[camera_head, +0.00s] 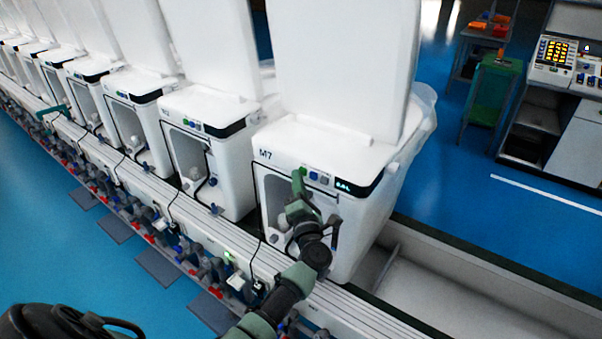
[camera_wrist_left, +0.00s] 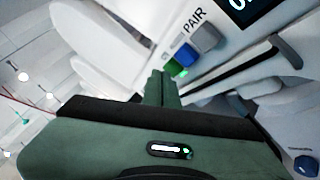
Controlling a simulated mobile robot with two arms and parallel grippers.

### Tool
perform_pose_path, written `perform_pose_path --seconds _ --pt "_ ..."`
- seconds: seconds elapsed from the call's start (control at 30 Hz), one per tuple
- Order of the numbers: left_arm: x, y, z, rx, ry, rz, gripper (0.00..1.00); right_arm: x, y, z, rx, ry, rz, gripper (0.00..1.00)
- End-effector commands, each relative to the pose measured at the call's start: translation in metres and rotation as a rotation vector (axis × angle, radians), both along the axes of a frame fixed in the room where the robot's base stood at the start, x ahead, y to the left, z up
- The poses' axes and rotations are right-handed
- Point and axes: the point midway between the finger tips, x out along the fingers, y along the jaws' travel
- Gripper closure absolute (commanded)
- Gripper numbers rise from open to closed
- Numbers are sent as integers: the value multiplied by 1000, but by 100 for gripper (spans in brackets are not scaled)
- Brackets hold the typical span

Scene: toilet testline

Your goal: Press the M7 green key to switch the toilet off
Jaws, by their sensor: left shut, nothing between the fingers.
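The M7 toilet (camera_head: 330,150) is the white unit nearest me, with its tall lid raised. Its front strip holds a small key row and a lit dark display (camera_head: 358,187). In the left wrist view the green key (camera_wrist_left: 173,68) is partly hidden by the fingertips, beside a blue key (camera_wrist_left: 185,58) and a grey key (camera_wrist_left: 205,39). My left gripper (camera_head: 298,176) is shut and empty, its tips at the left end of the row. In the left wrist view, the left gripper (camera_wrist_left: 158,76) reaches the green key's edge; I cannot tell whether they touch. My right gripper is not in view.
More white toilets (camera_head: 207,130) stand in a row to the left. A white rail (camera_head: 185,205) with hoses and fittings runs along their front. An empty trough (camera_head: 430,290) lies to the right. A control console (camera_head: 565,60) and a green stand (camera_head: 490,90) are at the back right.

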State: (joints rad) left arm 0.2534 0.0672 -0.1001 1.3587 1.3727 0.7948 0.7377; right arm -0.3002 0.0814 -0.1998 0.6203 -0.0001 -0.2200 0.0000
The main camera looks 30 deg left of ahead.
Motion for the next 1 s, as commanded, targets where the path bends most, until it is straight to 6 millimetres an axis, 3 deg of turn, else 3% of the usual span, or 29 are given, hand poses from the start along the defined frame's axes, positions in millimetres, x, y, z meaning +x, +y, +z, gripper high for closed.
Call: perform_pose_path --seconds 0.43,1.0 --pt "4 -1 0 0 0 -1 100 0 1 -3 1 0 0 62" --pt "-10 0 0 0 0 0 100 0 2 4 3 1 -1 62"
